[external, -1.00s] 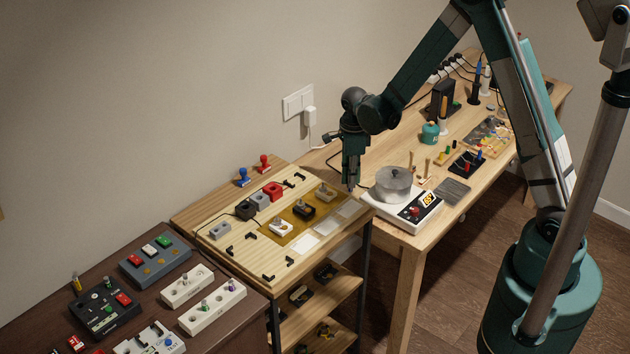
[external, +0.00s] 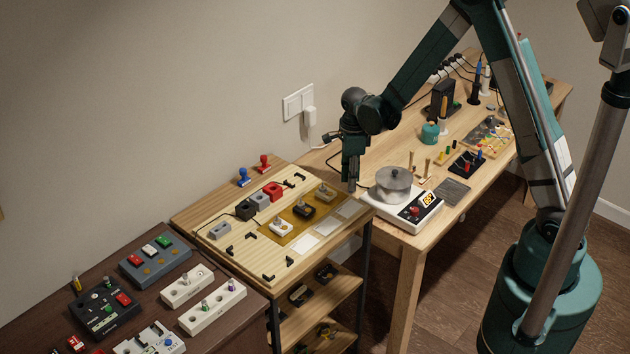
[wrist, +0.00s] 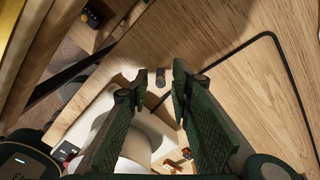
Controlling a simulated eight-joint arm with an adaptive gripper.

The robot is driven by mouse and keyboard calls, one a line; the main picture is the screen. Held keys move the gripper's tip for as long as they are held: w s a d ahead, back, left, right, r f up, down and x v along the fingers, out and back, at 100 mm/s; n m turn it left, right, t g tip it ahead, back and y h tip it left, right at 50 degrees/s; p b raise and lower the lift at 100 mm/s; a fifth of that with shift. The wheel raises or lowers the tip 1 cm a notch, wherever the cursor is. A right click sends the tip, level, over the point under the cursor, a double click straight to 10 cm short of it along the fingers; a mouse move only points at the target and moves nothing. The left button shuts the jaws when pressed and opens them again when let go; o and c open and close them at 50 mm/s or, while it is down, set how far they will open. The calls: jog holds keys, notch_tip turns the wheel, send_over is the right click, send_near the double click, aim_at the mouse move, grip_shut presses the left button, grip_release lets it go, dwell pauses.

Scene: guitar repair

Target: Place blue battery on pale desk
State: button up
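My gripper (external: 352,186) points down at the left end of the pale desk (external: 405,243), beside the metal pot. In the wrist view its two fingers (wrist: 160,80) stand apart with a clear gap. A small greyish cylinder (wrist: 161,77) shows between the fingertips against the pale wood; it may be the battery, but its blue colour cannot be made out. Nothing is clearly gripped. A second dark little cylinder (wrist: 199,79) is partly hidden behind the right finger. The pale desk also shows in the wrist view (wrist: 230,30).
A white scale (external: 400,208) with a metal pot (external: 393,184) stands right of my gripper. The workbench (external: 250,260) with pedal parts is on the left. A black cable (wrist: 285,70) lies on the desk. A teal jar (external: 430,133) and tools stand farther back.

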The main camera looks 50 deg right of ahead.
notch_tip(320, 180, up, 12)
jog(key=p, duration=0.1)
dwell(0.7)
jog(key=shift+r, duration=0.1)
dwell(0.5)
jog(key=s+a+r+n+t, duration=0.35)
jog(key=s+r+n, duration=0.85)
jog(key=r, duration=0.5)
jog(key=s+a+r+n+t, duration=0.1)
jog(key=s+r+n+t, duration=0.1)
jog(key=s+n, duration=0.5)
jog(key=s+a+r+n+t, duration=0.1)
jog(key=s+r+n, duration=0.3)
jog(key=s+n, duration=0.4)
jog(key=s+a, duration=0.1)
jog(key=s, duration=0.2)
jog(key=shift+a+t, duration=0.25)
jog(key=shift+t, duration=0.1)
